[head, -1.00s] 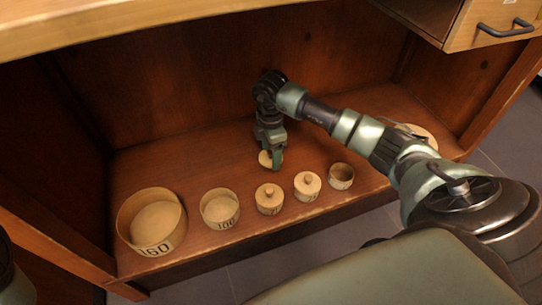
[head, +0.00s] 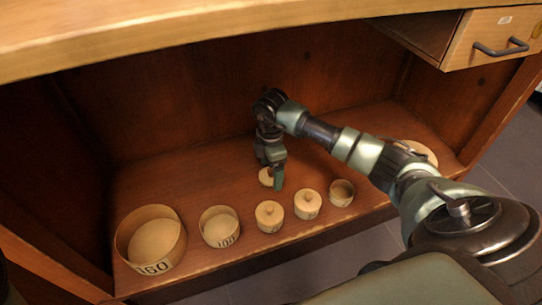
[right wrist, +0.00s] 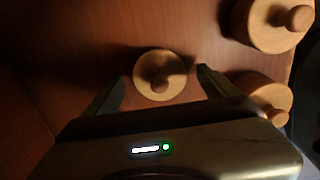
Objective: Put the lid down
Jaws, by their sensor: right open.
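A small round wooden lid with a knob (head: 266,177) is on the brown shelf (head: 240,172), behind the row of round boxes. It also shows in the right wrist view (right wrist: 160,75), seen from above with its knob up. My right gripper (head: 276,182) reaches down at the lid. In the right wrist view my right gripper (right wrist: 162,88) is open, with one finger on each side of the lid and gaps between. Its fingers partly hide the lid in the head view. My left gripper is not in view.
Along the front stand a large open box marked 160 (head: 151,240), an open box marked 100 (head: 220,227), two lidded boxes (head: 269,216) (head: 308,204) and a small open box (head: 341,192). Another pale round piece (head: 420,152) lies right, partly behind my arm. The shelf's back left is clear.

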